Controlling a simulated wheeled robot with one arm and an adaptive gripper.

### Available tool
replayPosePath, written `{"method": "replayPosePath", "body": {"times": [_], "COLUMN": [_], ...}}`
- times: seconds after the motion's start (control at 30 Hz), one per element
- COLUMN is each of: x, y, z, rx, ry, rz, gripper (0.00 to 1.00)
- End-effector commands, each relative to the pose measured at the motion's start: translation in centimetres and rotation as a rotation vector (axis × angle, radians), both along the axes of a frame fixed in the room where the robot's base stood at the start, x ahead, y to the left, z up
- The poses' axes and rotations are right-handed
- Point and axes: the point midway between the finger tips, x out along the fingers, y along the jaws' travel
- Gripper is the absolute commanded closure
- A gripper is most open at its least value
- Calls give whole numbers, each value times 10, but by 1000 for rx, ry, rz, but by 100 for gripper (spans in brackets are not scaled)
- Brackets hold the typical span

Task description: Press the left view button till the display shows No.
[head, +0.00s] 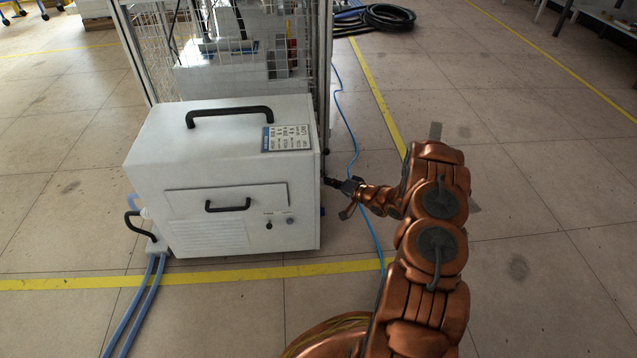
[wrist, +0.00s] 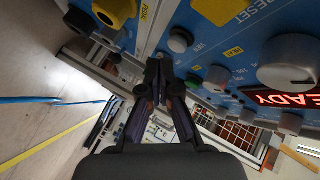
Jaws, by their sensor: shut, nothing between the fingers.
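The blue control panel (wrist: 240,25) fills the upper right of the wrist view, tilted. Its display (wrist: 285,99) shows red letters, "EADY", cut off at the picture's edge. One round grey button (wrist: 181,40) has a partly readable label starting "VI" beside it. A second grey button (wrist: 217,77) lies lower right. I cannot tell for certain which is the left view button. My gripper (wrist: 160,62) is shut and empty, its tips just below and left of the first button; contact cannot be told. In the head view, my gripper (head: 332,183) is at the white heater's (head: 215,150) right side.
A wire-mesh cage (head: 235,50) stands behind the heater. A blue cable (head: 343,120) runs along the floor. Floor to the right is open.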

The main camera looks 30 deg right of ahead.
Motion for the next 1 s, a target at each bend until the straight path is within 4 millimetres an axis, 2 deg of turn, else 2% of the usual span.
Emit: {"method": "replayPosePath", "body": {"times": [1.0], "x": [4], "y": [8], "z": [0], "rx": [0], "ry": [0], "rz": [0], "gripper": [100]}}
